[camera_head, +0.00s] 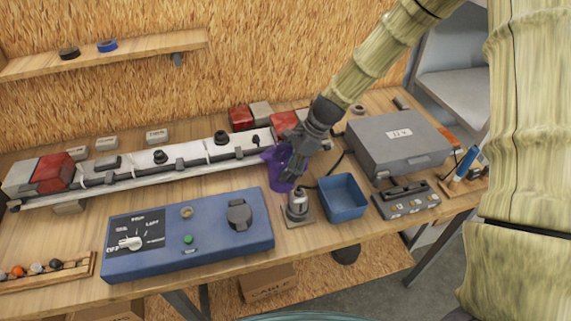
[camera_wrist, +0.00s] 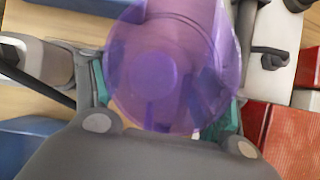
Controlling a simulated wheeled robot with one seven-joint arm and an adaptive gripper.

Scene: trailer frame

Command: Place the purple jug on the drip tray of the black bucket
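The purple jug (camera_head: 279,180) is translucent and at the middle of the workbench, in front of the long white rail. My gripper (camera_head: 291,158) reaches down to it from the upper right. In the wrist view the jug (camera_wrist: 170,70) fills the space between the teal finger pads, which lie against its two sides. Whether its base touches the bench is unclear. I cannot make out a black bucket or its drip tray; a dark rounded thing (camera_head: 345,253) shows partly below the bench edge, too hidden to name.
A blue open bin (camera_head: 343,198) and a small grey device (camera_head: 298,207) stand close right of the jug. A blue control box (camera_head: 190,235) is at front left. A grey case (camera_head: 400,143) and dark panel (camera_head: 406,200) are at right. The white rail (camera_head: 120,172) runs behind.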

